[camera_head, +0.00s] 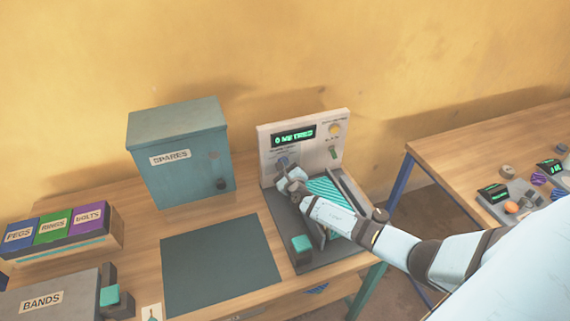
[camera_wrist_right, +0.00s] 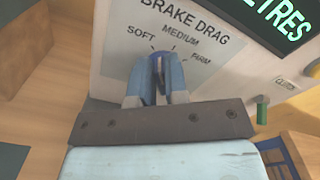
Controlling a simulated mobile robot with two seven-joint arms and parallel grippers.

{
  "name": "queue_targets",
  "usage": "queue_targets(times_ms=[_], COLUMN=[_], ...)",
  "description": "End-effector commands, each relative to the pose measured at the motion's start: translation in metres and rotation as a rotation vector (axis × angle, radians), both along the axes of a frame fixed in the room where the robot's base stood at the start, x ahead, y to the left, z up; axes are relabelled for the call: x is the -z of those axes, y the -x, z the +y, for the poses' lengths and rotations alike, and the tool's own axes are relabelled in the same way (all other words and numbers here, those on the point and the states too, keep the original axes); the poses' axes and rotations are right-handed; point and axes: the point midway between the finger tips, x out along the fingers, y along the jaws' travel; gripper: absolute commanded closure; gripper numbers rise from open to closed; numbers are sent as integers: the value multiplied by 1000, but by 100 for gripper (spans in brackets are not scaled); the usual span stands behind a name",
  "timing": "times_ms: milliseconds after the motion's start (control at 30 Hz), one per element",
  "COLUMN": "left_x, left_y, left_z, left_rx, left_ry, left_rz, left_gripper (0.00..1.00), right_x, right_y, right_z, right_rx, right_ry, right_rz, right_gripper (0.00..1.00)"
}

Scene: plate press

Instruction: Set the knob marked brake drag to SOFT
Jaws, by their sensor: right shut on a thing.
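The brake drag knob (camera_wrist_right: 158,66) is blue and sits on a pale panel (camera_wrist_right: 115,70) under the words BRAKE DRAG. SOFT is printed at its upper left, MEDIUM above and FIRM at its upper right. My right gripper (camera_wrist_right: 160,84) is shut on the knob, with one finger on each side. The fingers and the tilted view hide much of the knob, so I cannot tell for certain which word its pointer faces. In the head view the knob (camera_head: 283,161) shows at the panel's lower left, with my right gripper (camera_head: 286,173) at it. My left gripper is out of view.
The panel also carries a green display (camera_head: 294,134), a yellow knob (camera_head: 335,129) and a green switch (camera_head: 333,152). A grey-green SPARES cabinet (camera_head: 180,175) stands to the left. A dark mat (camera_head: 220,262) lies clear in front. A second table (camera_head: 450,150) is at right.

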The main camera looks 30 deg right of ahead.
Motion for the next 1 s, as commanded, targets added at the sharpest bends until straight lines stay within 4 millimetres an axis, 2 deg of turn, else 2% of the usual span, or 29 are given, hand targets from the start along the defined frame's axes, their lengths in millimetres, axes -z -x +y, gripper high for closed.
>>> queue_targets(times_ms=[400,1000], left_x=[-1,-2], left_y=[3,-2], left_z=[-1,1], left_rx=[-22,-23], left_ry=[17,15], left_rz=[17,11], left_gripper=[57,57], right_x=[2,3], right_y=[-1,-1], right_z=[2,3], right_rx=[1,1], right_ry=[216,256], right_rz=[51,61], right_gripper=[100,100])
